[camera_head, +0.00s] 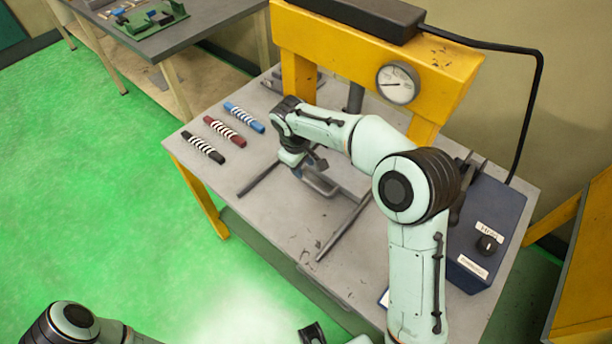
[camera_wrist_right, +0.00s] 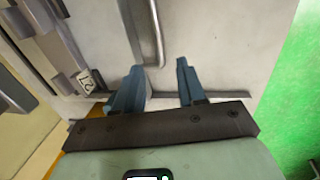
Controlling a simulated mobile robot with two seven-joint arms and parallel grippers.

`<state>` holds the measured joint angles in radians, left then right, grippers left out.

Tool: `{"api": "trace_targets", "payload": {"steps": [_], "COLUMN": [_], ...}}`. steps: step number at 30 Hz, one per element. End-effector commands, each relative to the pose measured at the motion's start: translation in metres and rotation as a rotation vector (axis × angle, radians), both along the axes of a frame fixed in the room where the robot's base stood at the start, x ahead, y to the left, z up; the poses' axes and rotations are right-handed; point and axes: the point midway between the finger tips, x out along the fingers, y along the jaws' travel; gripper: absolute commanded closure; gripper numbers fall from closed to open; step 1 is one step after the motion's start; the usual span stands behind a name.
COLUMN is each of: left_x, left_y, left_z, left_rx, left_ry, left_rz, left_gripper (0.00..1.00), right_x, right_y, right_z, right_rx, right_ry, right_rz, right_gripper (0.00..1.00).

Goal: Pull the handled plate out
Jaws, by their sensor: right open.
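The handled plate (camera_head: 322,202) lies flat on the grey table, between two dark rails. Its grey bar handle (camera_head: 319,184) stands up near its front, and the handle also shows in the right wrist view (camera_wrist_right: 156,35). My right gripper (camera_head: 314,164) is over the plate, close to the handle, and partly hidden by its own wrist. In the wrist view its two blue fingers (camera_wrist_right: 160,68) are apart, with the handle's near end between their tips, closer to the left finger. I cannot tell whether they touch it.
A yellow press frame (camera_head: 375,45) with a gauge (camera_head: 398,83) stands behind the plate. Black, red and blue striped pieces (camera_head: 224,131) lie left of the rails. A dark blue control box (camera_head: 485,235) is at the right.

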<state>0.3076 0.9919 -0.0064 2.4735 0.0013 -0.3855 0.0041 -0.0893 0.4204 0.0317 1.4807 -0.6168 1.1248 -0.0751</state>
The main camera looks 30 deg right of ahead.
Motion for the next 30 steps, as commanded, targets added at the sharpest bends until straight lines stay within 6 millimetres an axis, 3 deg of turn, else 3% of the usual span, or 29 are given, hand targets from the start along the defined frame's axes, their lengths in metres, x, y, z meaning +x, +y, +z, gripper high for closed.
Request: {"api": "trace_targets", "payload": {"steps": [3, 10, 23, 25, 27, 30], "left_x": [-0.001, -0.002, -0.002, -0.002, -0.002, -0.002], "left_y": [0.0, 0.0, 0.0, 0.0, 0.0, 0.0], "left_z": [-0.003, -0.005, -0.005, -0.005, -0.005, -0.005], "left_rx": [0.0, 0.0, 0.0, 0.0, 0.0, 0.0], "left_ry": [0.001, 0.001, 0.001, 0.001, 0.001, 0.001], "left_rz": [0.0, 0.0, 0.0, 0.0, 0.0, 0.0], "left_gripper": [0.57, 0.57, 0.57, 0.57, 0.57, 0.57], "right_x": [0.001, 0.004, 0.005, 0.005, 0.005, 0.005], "right_y": [-0.005, -0.011, -0.013, -0.013, -0.013, -0.013], "right_z": [-0.028, -0.06, -0.071, -0.071, -0.071, -0.071], "right_rx": [-0.001, 0.0, 0.0, 0.0, 0.0, 0.0], "right_ry": [0.005, 0.001, -0.001, -0.001, -0.001, -0.001], "right_rz": [-0.001, -0.001, -0.001, -0.001, -0.001, -0.001], "right_gripper": [0.6, 0.6, 0.6, 0.76, 0.99, 1.0]}}
